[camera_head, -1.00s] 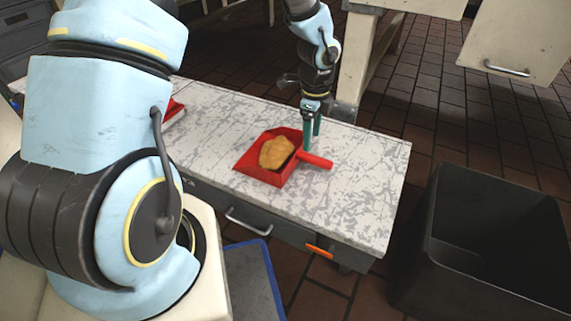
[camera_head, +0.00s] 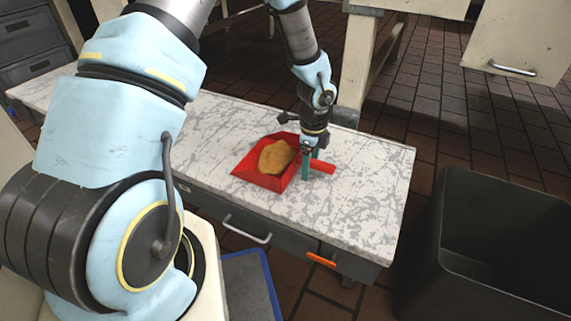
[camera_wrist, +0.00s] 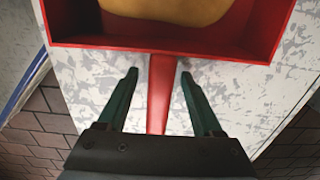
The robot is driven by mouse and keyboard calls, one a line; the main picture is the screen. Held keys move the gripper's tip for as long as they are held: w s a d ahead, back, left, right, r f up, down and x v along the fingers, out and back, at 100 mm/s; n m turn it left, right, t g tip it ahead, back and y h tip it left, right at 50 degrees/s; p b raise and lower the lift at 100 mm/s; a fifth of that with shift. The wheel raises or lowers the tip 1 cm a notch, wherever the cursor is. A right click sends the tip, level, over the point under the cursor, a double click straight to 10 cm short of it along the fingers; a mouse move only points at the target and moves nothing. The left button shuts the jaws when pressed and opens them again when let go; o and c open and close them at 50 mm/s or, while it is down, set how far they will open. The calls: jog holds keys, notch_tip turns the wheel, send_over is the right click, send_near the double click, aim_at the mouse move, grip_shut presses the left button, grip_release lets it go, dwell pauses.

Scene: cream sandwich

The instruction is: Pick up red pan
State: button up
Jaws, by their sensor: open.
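The red pan (camera_head: 259,180) lies on the marble-topped counter with a tan, bread-like piece (camera_head: 276,156) in it. Its short red handle (camera_head: 323,166) points to the right. My gripper (camera_head: 310,172) is open and low at the handle. In the wrist view the handle (camera_wrist: 160,92) runs between the two green fingers of my gripper (camera_wrist: 159,80), with a gap on each side. The pan's near wall (camera_wrist: 160,48) is just beyond the fingertips. The fingers' exact height against the handle is hard to tell.
The counter (camera_head: 345,215) is clear around the pan. A large black bin (camera_head: 500,225) stands on the floor to the right. A cream table leg (camera_head: 358,60) rises behind the counter. Drawers with handles (camera_head: 246,230) face the front.

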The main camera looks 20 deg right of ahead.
grip_shut()
dwell(0.4)
